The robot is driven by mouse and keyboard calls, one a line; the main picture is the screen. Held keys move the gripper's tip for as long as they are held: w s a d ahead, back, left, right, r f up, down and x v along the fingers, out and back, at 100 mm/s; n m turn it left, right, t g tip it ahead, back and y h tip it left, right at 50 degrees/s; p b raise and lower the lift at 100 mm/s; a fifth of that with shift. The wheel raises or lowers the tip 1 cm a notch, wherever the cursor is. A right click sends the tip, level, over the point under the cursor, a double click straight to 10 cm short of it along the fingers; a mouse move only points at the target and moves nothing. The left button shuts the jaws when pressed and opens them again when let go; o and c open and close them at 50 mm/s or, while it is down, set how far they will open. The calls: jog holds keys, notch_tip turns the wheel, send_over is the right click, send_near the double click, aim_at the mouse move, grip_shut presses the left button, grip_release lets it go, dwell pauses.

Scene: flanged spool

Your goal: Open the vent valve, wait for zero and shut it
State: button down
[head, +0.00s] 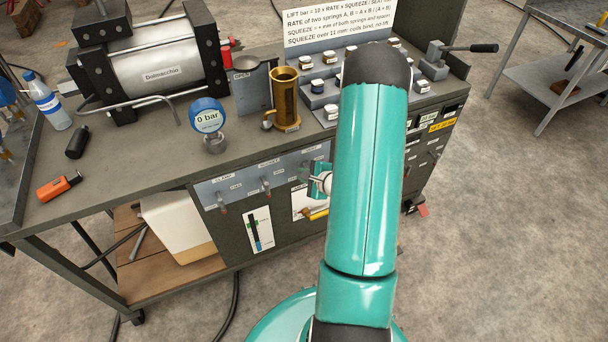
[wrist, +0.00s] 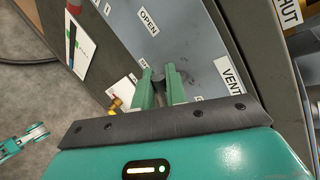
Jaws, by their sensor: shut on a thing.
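My gripper (wrist: 159,86) is shut on a dark handle (wrist: 158,74), which I take for the vent valve's. Only the handle's end shows between the green fingertips; which way it points I cannot tell. A VENT label (wrist: 231,75) is to the right in the wrist view and an OPEN label (wrist: 148,22) is above. In the head view my gripper (head: 320,182) is at the bench's front panel, partly hidden by my arm. The blue-rimmed gauge (head: 207,118) on the bench top reads 0 bar.
Other levers (head: 265,187) are on the front panel (head: 235,188), left of my gripper. A brass fitting (head: 318,213) sticks out just below it.

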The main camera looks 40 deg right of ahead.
jog(key=c, duration=1.5)
grip_release()
jog(key=v, duration=1.4)
